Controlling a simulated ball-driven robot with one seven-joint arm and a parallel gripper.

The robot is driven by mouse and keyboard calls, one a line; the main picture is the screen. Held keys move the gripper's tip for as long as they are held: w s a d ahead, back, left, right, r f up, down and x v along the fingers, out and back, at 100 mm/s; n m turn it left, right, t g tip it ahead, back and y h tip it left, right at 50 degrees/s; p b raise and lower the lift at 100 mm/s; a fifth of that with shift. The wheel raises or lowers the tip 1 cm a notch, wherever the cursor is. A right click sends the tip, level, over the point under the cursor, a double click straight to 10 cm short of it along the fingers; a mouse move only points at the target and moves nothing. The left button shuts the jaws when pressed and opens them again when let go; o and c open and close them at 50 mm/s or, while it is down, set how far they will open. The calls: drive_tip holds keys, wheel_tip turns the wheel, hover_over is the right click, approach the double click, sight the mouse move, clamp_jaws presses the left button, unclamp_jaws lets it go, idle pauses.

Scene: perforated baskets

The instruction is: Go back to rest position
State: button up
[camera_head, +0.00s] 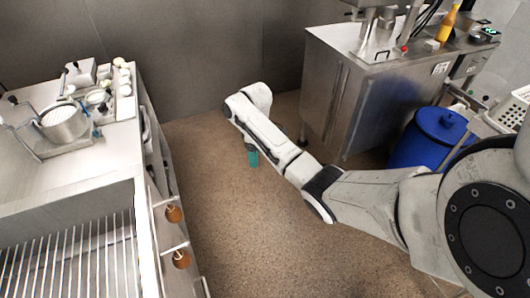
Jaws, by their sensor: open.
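My arm reaches from the right edge across the middle of the view, out over the brown floor. Its far end bends at the upper middle. My gripper (254,157) is mostly hidden behind my own forearm; a teal finger part shows below the forearm, and a small teal bit shows on its other side. The gripper is open, above the floor between the two counters. I see nothing held in the part that shows.
A steel counter (80,165) with kitchen items and a wire rack (70,262) stands at left. A steel cabinet (330,95) stands at back right. The floor (235,235) between is clear.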

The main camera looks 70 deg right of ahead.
drive_tip(key=shift+s+d, duration=0.15)
drive_tip(key=shift+d, duration=0.05)
drive_tip(key=a+f+t, duration=0.1)
drive_tip(key=a+f, duration=0.1)
drive_tip(key=a, duration=0.9)
drive_tip(key=a+f, duration=0.3)
drive_tip(key=a, duration=0.9)
drive_tip(key=s+a+m, duration=0.1)
drive_tip(key=s+a, duration=0.6)
drive_tip(key=s, duration=0.2)
drive_tip(key=s+r+m+h, duration=0.1)
drive_tip(key=s+r, duration=0.2)
drive_tip(key=s, duration=0.7)
drive_tip(key=shift+d+r+m, duration=0.15)
drive_tip(key=shift+r+m, duration=0.15)
drive_tip(key=shift+r, duration=0.1)
